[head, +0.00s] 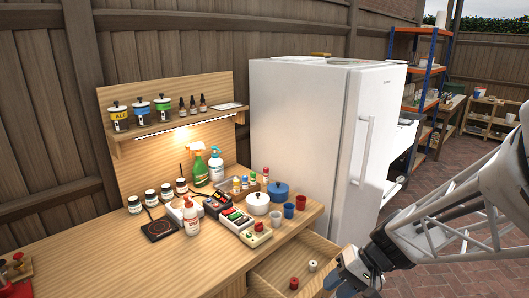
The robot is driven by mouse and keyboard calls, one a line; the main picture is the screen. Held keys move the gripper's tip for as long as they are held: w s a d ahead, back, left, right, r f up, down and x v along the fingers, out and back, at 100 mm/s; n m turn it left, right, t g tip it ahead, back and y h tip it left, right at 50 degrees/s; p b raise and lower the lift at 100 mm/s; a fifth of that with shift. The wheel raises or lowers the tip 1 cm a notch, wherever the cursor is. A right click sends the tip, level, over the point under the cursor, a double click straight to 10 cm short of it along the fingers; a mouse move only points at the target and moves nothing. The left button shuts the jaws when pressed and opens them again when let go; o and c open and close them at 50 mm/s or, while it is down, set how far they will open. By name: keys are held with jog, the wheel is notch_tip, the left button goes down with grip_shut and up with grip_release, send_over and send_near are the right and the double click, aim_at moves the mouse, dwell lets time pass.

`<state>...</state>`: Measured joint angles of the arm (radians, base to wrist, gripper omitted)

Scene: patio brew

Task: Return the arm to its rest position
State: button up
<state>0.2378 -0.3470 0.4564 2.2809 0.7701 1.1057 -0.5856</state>
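My arm reaches in from the right edge, and my gripper (345,282) hangs low at the bottom of the head view. It is just right of an open drawer (258,284) under the wooden bench (95,262). The gripper shows dark and blue-grey parts. Its fingertips are small and partly cut off by the bottom edge, so I cannot tell whether they are open or shut, or whether anything is between them.
The drawer holds a red item (293,284) and a white item (312,266). A white pot (257,204), blue pot (278,191), cups, bottles and jars crowd the bench's right half. A white fridge (300,130) stands behind. Brick floor (440,283) is open at right.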

jog(key=s+d+r+n+t+h, duration=0.1)
jog(key=s+r+t+h, duration=0.1)
jog(key=s+r+h, duration=0.6)
jog(key=s+r, duration=0.4)
jog(key=shift+s+d+r+t, duration=0.15)
jog(key=shift+d+r+t, duration=0.15)
jog(key=shift+t, duration=0.1)
